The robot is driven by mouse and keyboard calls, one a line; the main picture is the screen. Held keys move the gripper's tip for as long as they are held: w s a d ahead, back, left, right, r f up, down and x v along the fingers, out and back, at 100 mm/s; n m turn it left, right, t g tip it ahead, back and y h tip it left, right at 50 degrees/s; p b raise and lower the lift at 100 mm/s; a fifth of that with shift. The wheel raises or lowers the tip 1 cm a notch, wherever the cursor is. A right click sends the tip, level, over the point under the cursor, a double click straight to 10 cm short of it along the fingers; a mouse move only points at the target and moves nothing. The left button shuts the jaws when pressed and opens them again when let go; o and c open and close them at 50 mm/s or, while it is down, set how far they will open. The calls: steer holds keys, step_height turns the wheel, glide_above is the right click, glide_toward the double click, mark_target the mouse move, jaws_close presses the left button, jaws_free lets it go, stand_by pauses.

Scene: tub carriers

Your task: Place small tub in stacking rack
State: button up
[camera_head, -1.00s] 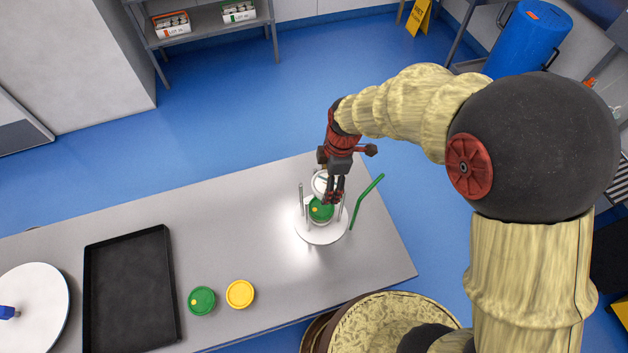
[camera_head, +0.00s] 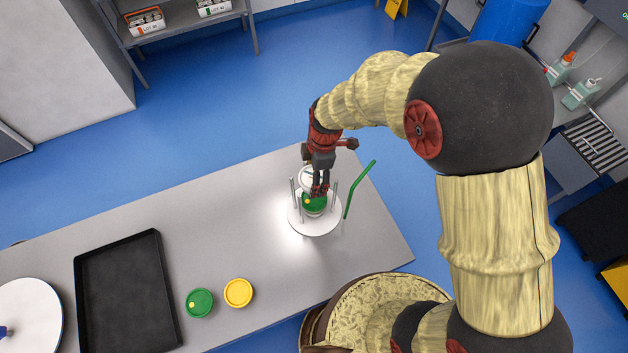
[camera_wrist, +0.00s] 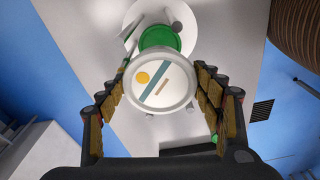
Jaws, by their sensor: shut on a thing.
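A small white tub (camera_wrist: 158,85) with a yellow dot and a blue stripe on its lid sits between the fingers of my gripper (camera_wrist: 160,95). My gripper is shut on it. In the head view the white tub (camera_head: 308,176) shows partly behind my gripper (camera_head: 320,184), at the far side of the stacking rack. The rack has a round white base (camera_head: 302,225) and upright posts. A green-lidded tub (camera_head: 314,206) stands within the posts; it also shows beyond the white tub in the wrist view (camera_wrist: 160,37). I cannot tell whether the white tub touches it.
A green bar (camera_head: 359,190) rises right of the rack. A green tub (camera_head: 199,303) and a yellow tub (camera_head: 238,293) stand near the table's front edge. A black tray (camera_head: 126,300) and a white disc (camera_head: 30,310) lie left. The table (camera_head: 220,220) is clear between tray and rack.

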steer(key=shift+f+b, duration=1.65)
steer(key=shift+f, duration=2.85)
steer(key=shift+f+b, duration=0.6)
steer(key=o, duration=1.5)
steer(key=shift+r, duration=0.15)
steer(key=r, duration=0.4)
steer(key=d+r, duration=0.1)
steer(key=r, duration=0.6)
steer(key=shift+w+d+r, duration=0.15)
steer(key=shift+d+r, duration=0.1)
steer(key=shift+r, duration=0.1)
